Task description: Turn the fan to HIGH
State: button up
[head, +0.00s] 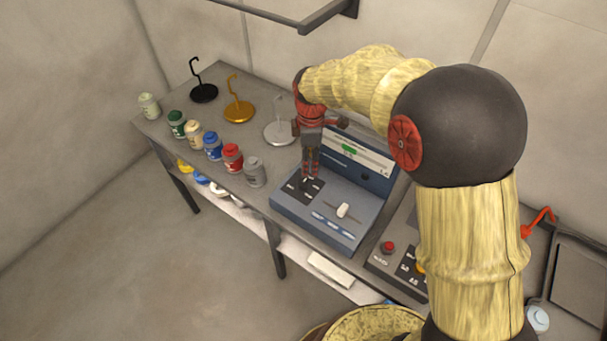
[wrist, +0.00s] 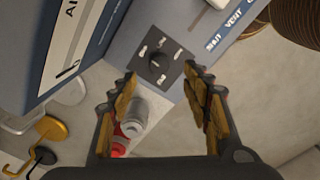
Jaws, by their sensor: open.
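The fan control is a dark square plate with a round black knob (wrist: 157,61) in the wrist view, ringed by small white labels too blurred to read surely. I cannot tell which label the knob points at. In the head view the dark plate (head: 291,189) lies at the left of a blue-grey console (head: 318,222), partly hidden by my gripper. My gripper (head: 310,172) points down above the plate. In the wrist view my gripper (wrist: 163,82) is open, its fingers apart, with the knob beyond the gap and nothing between them.
The console also has a white slider (head: 343,210) and an upright display panel (head: 357,158). Several bottles, including a red one (head: 232,158), line the bench front at left. Hooked stands, one silver (head: 279,134), stand behind. A second panel with a red button (head: 388,247) is to the right.

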aim_at(303, 182)
jog(key=f, duration=0.1)
jog(key=a+f+n, duration=0.1)
jog(key=f, duration=0.1)
jog(key=shift+w+a+f+n, duration=0.1)
jog(key=shift+w+a+n, duration=0.2)
jog(key=shift+a, duration=0.05)
notch_tip(303, 182, down, 7)
jog(key=shift+f, duration=0.15)
jog(key=shift+c, duration=0.2)
jog(key=c, duration=1.1)
